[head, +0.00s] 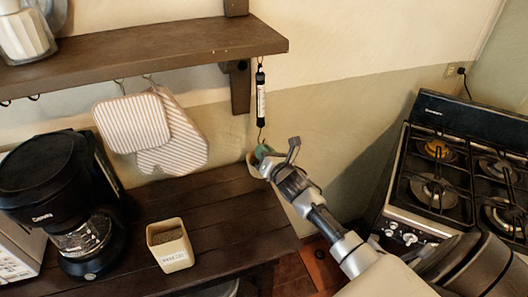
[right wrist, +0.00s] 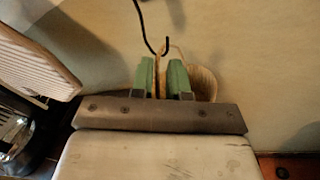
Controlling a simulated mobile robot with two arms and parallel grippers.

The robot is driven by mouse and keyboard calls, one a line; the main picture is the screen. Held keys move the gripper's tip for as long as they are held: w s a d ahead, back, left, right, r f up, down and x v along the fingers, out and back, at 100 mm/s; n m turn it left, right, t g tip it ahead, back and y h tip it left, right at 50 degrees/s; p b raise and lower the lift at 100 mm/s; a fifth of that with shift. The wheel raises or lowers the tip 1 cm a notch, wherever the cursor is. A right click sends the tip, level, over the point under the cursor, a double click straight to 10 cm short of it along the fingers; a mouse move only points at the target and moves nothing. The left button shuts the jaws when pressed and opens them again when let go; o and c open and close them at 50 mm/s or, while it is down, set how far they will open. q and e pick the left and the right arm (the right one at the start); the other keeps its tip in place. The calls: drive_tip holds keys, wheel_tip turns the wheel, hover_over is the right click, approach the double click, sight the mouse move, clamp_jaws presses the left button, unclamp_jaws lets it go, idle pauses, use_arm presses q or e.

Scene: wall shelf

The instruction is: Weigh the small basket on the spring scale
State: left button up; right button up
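The spring scale (head: 261,98) is a dark tube with a pale label, hanging below the front end of the wall shelf. Its hook (right wrist: 163,48) is close to the top of the basket handle in the right wrist view; I cannot tell whether the handle is over it. The small tan basket (right wrist: 205,82) is mostly behind my fingers; a little of it shows in the head view (head: 252,164). My right gripper (head: 265,152) is just under the hook, its green fingers (right wrist: 163,80) on either side of the handle. Whether they clamp it is unclear. My left gripper is out of view.
The wall shelf (head: 135,45) is above, with a striped potholder (head: 135,122) and mitt hanging below. On the dark counter (head: 225,215) are a coffee maker (head: 65,185) and a square pale pot (head: 170,248). A gas stove (head: 440,165) stands at right.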

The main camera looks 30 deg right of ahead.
clamp_jaws()
drive_tip(key=shift+r, duration=0.1)
drive_tip(key=shift+s+d+r+p, duration=0.1)
drive_tip(key=shift+d+r+p, duration=0.1)
drive_tip(key=shift+r+p, duration=0.4)
idle(0.3)
drive_tip(key=shift+r, duration=0.25)
idle(1.1)
